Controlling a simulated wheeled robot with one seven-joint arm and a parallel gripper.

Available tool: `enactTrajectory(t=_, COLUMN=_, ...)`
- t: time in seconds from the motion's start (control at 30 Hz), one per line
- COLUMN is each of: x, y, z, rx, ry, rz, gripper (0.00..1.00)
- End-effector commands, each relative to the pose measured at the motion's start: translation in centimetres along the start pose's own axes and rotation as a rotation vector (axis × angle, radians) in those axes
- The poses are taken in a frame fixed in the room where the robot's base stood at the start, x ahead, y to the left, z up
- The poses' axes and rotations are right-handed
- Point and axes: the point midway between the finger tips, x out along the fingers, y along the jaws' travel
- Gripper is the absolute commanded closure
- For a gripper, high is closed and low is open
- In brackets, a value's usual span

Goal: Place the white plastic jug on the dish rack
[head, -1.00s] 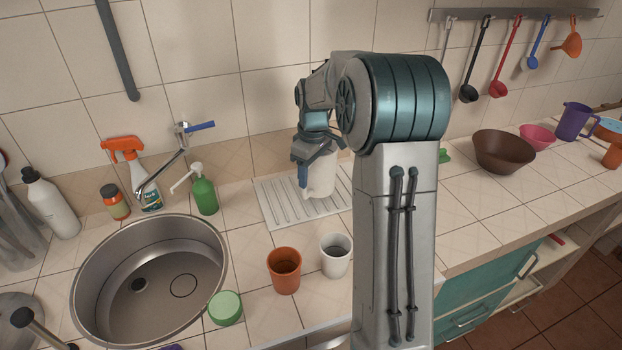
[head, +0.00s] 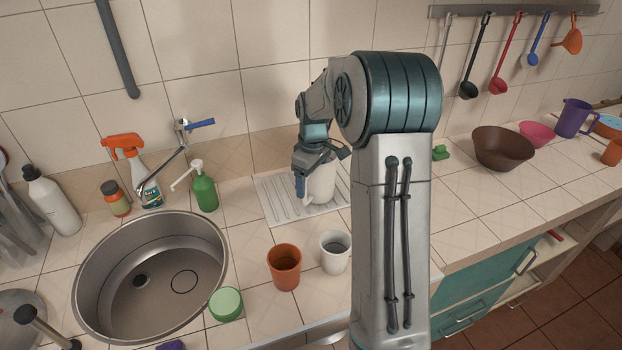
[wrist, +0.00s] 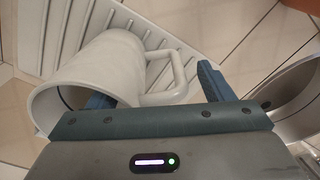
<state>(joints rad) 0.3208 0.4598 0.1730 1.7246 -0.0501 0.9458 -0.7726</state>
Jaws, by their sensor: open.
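The white plastic jug (head: 322,184) is upright at the dish rack (head: 272,205), over its right part, and looks to rest on it. The wrist view shows the jug (wrist: 105,62) from its open mouth, with its handle toward the right, over the slats of the rack (wrist: 160,50). My gripper (head: 301,188) is at the jug's left side in the head view. In the wrist view my gripper (wrist: 152,85) is open, with one blue finger at the jug's mouth and the other beyond the handle. The arm hides part of the rack's right side.
An orange cup (head: 284,268) and a white cup (head: 335,254) stand in front of the rack. The sink (head: 150,280) and a green soap bottle (head: 204,192) are to the left. A brown bowl (head: 503,149) stands to the right.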

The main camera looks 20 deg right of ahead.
Motion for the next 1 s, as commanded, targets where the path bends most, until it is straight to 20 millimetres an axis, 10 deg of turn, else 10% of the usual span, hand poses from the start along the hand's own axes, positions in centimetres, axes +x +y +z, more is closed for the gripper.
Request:
enactTrajectory(t=0.77, x=-11.9, y=0.0, z=0.0, rx=0.000, ry=0.001, rz=0.001, gripper=0.26)
enactTrajectory(t=1.0, x=-13.7, y=-3.6, z=1.2, rx=0.066, ry=0.013, rz=0.040, gripper=0.26)
